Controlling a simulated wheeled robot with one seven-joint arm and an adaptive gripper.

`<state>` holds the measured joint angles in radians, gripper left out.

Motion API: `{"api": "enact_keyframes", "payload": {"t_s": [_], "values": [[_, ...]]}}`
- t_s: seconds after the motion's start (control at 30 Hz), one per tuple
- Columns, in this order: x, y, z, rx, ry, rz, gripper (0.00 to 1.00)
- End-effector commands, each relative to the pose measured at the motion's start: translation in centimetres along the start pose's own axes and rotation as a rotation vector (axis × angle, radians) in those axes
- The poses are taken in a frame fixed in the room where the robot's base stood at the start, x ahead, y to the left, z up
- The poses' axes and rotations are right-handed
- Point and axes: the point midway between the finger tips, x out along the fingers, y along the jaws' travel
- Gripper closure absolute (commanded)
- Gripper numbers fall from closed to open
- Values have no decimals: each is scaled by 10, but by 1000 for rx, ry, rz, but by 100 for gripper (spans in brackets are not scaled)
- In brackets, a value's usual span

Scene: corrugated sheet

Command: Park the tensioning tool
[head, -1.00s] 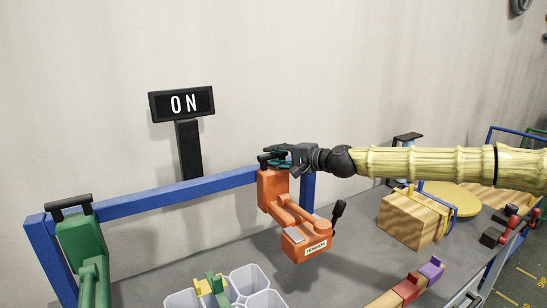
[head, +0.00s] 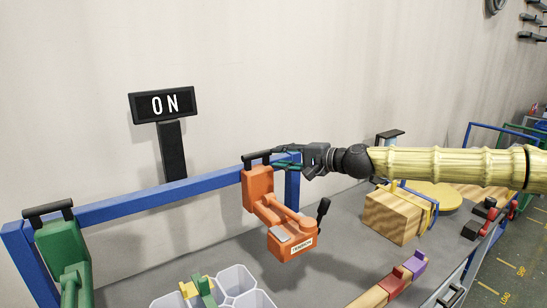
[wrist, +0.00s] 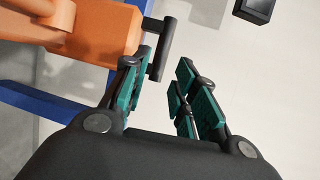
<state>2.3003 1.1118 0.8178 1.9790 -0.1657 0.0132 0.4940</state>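The orange tensioning tool (head: 278,222), labelled "TENSION", hangs at the right end of the blue rail (head: 135,201), with its black top bar (head: 257,155) at rail height. My gripper (head: 284,160) is just right of that bar. In the wrist view my gripper (wrist: 163,78) has its green-padded fingers apart, with nothing held between them. The tool's orange body (wrist: 95,35) and black bar (wrist: 161,50) lie by the left finger; whether they touch is unclear.
A green tool (head: 63,255) hangs at the rail's left. White bins (head: 237,281), a strapped wooden block (head: 392,216) and coloured blocks (head: 397,280) are on the grey bench (head: 335,245).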

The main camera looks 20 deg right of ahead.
Motion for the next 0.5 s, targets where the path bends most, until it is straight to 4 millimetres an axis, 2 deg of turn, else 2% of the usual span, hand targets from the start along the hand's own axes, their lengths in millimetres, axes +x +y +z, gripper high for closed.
{"api": "enact_keyframes", "payload": {"t_s": [0.2,0.5], "values": [[-20,-1,0,0,0,-1,72],[-32,0,-1,2,0,-1,72]]}}
